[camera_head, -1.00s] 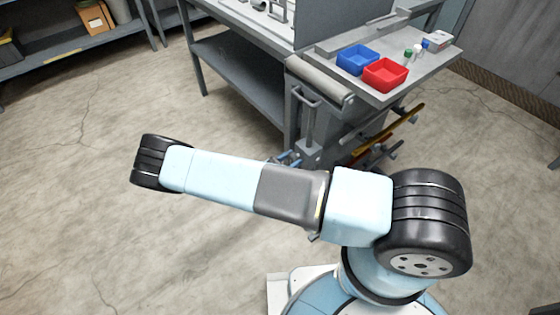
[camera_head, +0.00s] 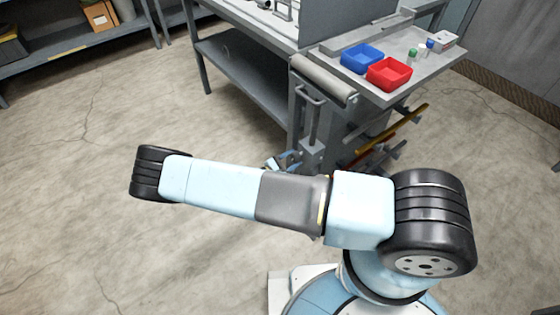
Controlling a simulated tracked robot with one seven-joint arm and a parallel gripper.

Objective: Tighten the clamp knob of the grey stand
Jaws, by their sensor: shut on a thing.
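The grey stand (camera_head: 312,125) is upright at the near end of the workbench, with a grey loop handle near its top. My gripper (camera_head: 291,160) shows small, with light blue parts, at the lower left side of the stand, just behind my forearm. It is shut at the stand's side, on what appears to be the clamp knob. The knob itself cannot be made out; it is small and covered by the gripper. My arm hides the foot of the stand.
The workbench (camera_head: 240,80) stands behind. A grey side shelf (camera_head: 400,95) holds a blue bin (camera_head: 362,58), a red bin (camera_head: 389,73) and small bottles. A grey roller (camera_head: 323,80) and yellow and red bars (camera_head: 412,115) are close to the stand. The floor at left is clear.

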